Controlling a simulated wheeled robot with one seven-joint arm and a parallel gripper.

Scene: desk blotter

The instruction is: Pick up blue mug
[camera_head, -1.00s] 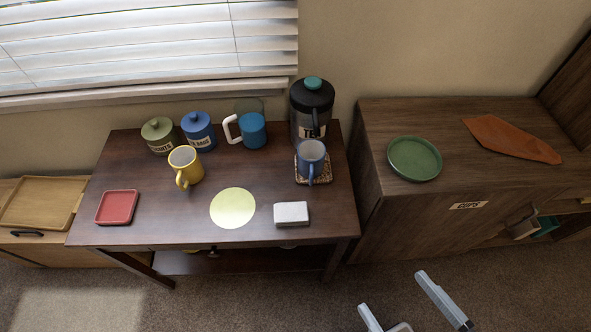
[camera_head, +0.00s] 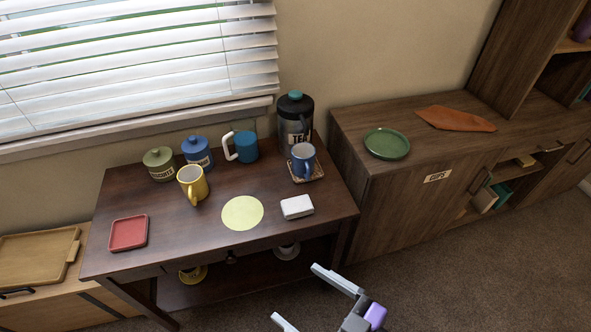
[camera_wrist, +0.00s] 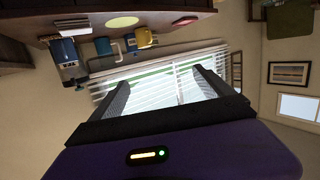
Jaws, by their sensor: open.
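A blue mug (camera_head: 302,161) stands upright on a woven coaster (camera_head: 319,175) at the back right of the dark wooden table (camera_head: 170,225). In the wrist view, which looks upside down, the blue mug (camera_wrist: 64,50) is at the upper left. A second, brighter blue cup with a white handle (camera_head: 245,147) stands to its left. My gripper (camera_head: 298,293) is open and empty, in front of the table and below the blue mug in the picture. In the wrist view my gripper's fingers (camera_wrist: 160,78) are spread, with only the window blinds between them.
A dark "TEA" jar (camera_head: 295,113) stands right behind the blue mug. A white block (camera_head: 297,206), a yellow disc (camera_head: 242,213), a yellow mug (camera_head: 192,183) and a red tray (camera_head: 128,232) lie around the table. A wooden cabinet (camera_head: 400,205) stands to the right.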

